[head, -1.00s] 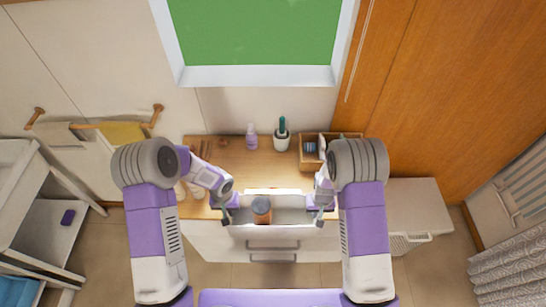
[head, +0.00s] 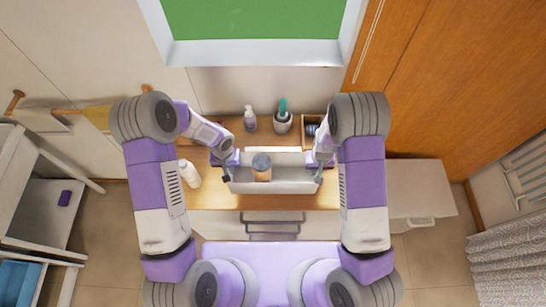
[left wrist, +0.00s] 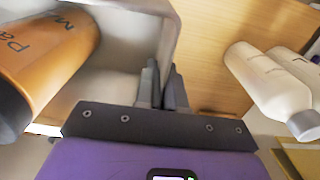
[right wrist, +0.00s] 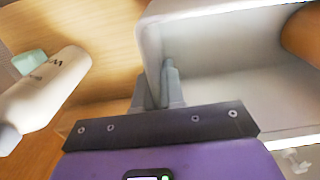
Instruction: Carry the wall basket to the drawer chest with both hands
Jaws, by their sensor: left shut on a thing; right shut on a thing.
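The wall basket (head: 290,187) is a pale grey open box, held above the wooden top of the drawer chest (head: 215,197) in the head view. An orange bottle with a dark cap (head: 262,170) stands inside it. My left gripper (head: 226,174) is shut on the basket's left end wall; the left wrist view shows its fingers (left wrist: 163,88) pinching the rim. My right gripper (head: 321,172) is shut on the right end wall, and its fingers (right wrist: 160,85) show at that rim in the right wrist view. I cannot tell whether the basket touches the chest top.
A white bottle (head: 189,173) stands on the chest, left of the basket. A purple bottle (head: 250,119), a potted plant (head: 283,121) and a wooden organiser (head: 309,127) stand along the back. A white cabinet (head: 420,190) is at the right, and a shelf cart (head: 45,215) at the left.

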